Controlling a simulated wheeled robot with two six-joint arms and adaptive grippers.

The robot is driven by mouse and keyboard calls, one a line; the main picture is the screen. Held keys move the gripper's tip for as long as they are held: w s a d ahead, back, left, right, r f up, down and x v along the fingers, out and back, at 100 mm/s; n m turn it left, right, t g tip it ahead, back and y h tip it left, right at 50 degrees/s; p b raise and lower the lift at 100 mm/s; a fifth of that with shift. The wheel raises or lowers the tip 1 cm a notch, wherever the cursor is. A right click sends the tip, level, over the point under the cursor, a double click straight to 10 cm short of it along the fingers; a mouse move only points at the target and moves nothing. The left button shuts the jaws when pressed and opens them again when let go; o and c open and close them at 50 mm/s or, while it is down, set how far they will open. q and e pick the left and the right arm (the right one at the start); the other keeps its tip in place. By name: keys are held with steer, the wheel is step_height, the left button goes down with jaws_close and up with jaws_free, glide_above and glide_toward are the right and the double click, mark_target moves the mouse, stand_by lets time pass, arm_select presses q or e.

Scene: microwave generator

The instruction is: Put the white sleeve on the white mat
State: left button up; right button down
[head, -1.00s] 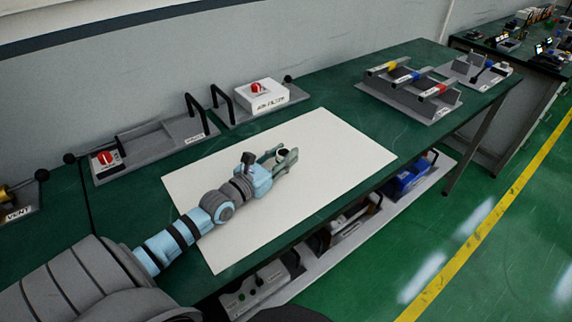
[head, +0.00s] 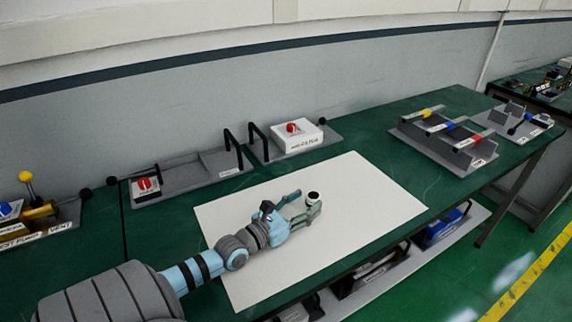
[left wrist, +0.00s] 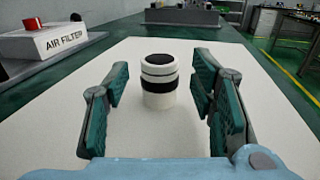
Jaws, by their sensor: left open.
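The white sleeve (head: 313,198) is a short white cylinder with a dark top. It stands upright on the white mat (head: 370,200), a large flat sheet on the green bench. In the left wrist view the sleeve (left wrist: 158,97) shows a black band around its middle. My left gripper (head: 305,203) is open, low over the mat, with its fingers spread on both sides of the sleeve. In the left wrist view there is a clear gap between the sleeve and each finger of the left gripper (left wrist: 158,92). My right gripper is not in view.
Behind the mat stand a white air filter box (head: 297,136) with a red knob and a grey tray (head: 190,170) with black handles. A grey rack (head: 445,140) with coloured-tipped bars is at the right. The mat's right part is clear.

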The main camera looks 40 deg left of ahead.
arm_select(q)
steer(key=s, duration=0.5)
steer(key=s+p, duration=0.1)
steer(key=s, duration=0.2)
steer(key=shift+s+a, duration=0.25)
steer(key=shift+a, duration=0.05)
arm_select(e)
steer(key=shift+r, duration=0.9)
arm_select(q)
steer(key=shift+d, duration=0.1)
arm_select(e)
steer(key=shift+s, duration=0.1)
